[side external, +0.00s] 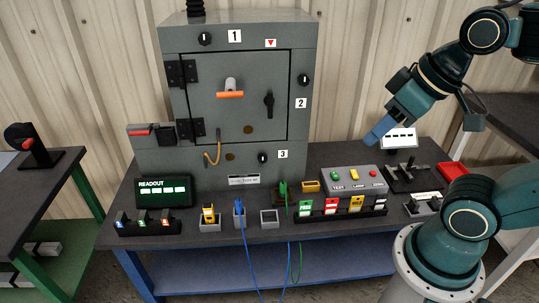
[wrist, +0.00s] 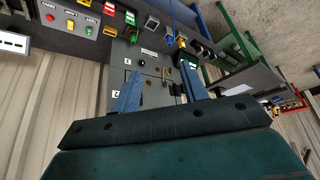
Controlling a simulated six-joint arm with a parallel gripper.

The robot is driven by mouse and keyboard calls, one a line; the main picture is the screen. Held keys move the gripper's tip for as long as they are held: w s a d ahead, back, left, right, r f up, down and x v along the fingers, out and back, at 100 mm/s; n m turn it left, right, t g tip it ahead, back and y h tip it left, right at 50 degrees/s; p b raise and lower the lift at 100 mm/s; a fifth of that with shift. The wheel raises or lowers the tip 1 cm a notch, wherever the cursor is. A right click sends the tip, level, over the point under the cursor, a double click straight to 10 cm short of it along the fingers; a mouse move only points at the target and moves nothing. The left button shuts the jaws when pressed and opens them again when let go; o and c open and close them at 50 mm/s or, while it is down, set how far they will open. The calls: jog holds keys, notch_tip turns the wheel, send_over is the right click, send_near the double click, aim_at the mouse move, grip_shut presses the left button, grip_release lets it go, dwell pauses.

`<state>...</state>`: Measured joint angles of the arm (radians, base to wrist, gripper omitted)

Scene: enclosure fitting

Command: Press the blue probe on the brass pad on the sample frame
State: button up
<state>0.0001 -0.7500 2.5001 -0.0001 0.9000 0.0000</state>
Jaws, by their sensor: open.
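The blue probe (side external: 239,208) stands upright in a small grey holder at the front of the bench, its blue cable hanging over the edge. It also shows small in the wrist view (wrist: 181,42). I cannot pick out a sample frame. Two round brass-coloured spots show on the grey enclosure (side external: 190,150), one on its shut door (side external: 249,129) and one below it (side external: 230,156). My gripper (side external: 374,138) is in the air to the right of the enclosure, well away from the probe. Its blue fingers are apart with nothing between them in the wrist view (wrist: 160,88).
The door has an orange handle (side external: 230,94) and a black latch (side external: 269,103). A green probe (side external: 283,188) stands right of the blue one. A yellow tool (side external: 208,213), readout (side external: 163,192), button box (side external: 353,180) and coloured tags crowd the bench. The air before the door is clear.

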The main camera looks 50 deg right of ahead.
jog(key=shift+o, duration=0.2)
dwell(0.3)
jog(key=w+f+m+y, duration=0.2)
jog(key=w+f+m, duration=0.15)
jog(key=w, duration=0.45)
jog(key=w+f+m+g+y, duration=0.1)
jog(key=w+f+m+y, duration=0.15)
jog(key=w+f, duration=0.4)
jog(key=w+f+m+y, duration=0.1)
jog(key=w+f+m, duration=0.2)
jog(key=w, duration=0.6)
jog(key=w+d+f+m+y, duration=0.1)
jog(key=w+f+m, duration=0.15)
jog(key=f, duration=0.25)
jog(key=w+d+f+m+t+y, duration=0.1)
jog(key=f+m, duration=0.2)
jog(key=f, duration=0.1)
jog(key=w+d+f+m+y, duration=0.1)
jog(key=w+f+m, duration=0.15)
jog(key=f, duration=0.25)
jog(key=m+t+y, duration=0.1)
jog(key=m+t, duration=0.3)
jog(key=m, duration=0.6)
send_near(239, 212)
jog(key=d+r, duration=0.2)
jog(key=shift+s+d, duration=0.15)
jog(key=shift+d, duration=0.05)
jog(key=shift+a, duration=0.1)
jog(key=x, duration=0.8)
